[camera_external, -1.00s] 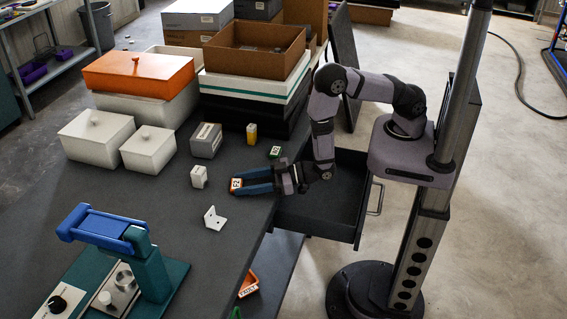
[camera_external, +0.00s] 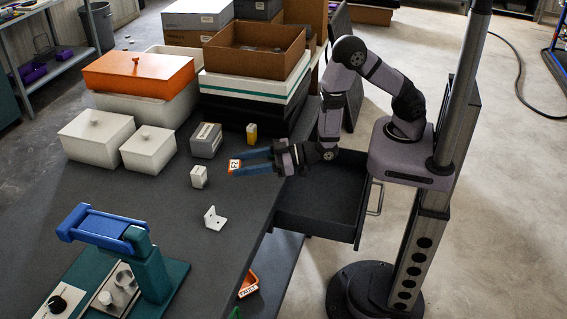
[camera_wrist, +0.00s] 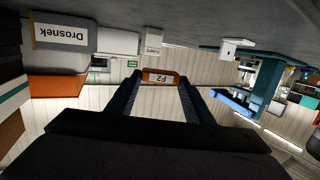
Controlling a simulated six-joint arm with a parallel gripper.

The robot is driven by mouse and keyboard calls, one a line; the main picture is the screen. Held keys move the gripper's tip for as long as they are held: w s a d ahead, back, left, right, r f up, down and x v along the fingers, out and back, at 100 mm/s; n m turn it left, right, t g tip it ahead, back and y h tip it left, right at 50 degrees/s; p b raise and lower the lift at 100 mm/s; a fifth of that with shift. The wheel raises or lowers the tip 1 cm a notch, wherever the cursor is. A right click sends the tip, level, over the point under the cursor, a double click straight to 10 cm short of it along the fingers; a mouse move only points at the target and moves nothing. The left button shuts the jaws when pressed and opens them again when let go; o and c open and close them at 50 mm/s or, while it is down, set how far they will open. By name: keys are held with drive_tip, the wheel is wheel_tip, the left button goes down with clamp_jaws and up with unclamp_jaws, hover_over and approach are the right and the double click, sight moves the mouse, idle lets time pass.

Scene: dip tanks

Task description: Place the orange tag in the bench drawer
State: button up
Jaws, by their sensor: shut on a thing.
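The orange tag (camera_external: 235,166) has a white label face and is held at the tips of my gripper (camera_external: 240,165), which is shut on it. In the wrist view the orange tag (camera_wrist: 160,76) sits between the two fingertips, its label reading F2 upside down. The gripper holds it above the dark bench top. The bench drawer (camera_external: 318,205) is pulled out from the bench's right side, under and to the right of my forearm. The part of its inside that shows looks empty.
A white block (camera_external: 199,177), a grey labelled box (camera_external: 206,140) and a yellow item (camera_external: 251,132) stand near the gripper. A white bracket (camera_external: 214,218) is nearer. White lidded boxes and stacked trays fill the back. An orange bin (camera_external: 249,284) shows below the bench edge.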

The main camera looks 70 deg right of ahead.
drive_tip(key=shift+r, duration=1.25)
drive_tip(key=shift+f, duration=0.1)
idle(0.5)
hover_over(245, 187)
drive_tip(key=shift+f, duration=2.75)
drive_tip(key=shift+s+f, duration=0.1)
drive_tip(key=shift+f+p, duration=0.55)
drive_tip(key=shift+f, duration=1.3)
drive_tip(key=shift+f, duration=0.1)
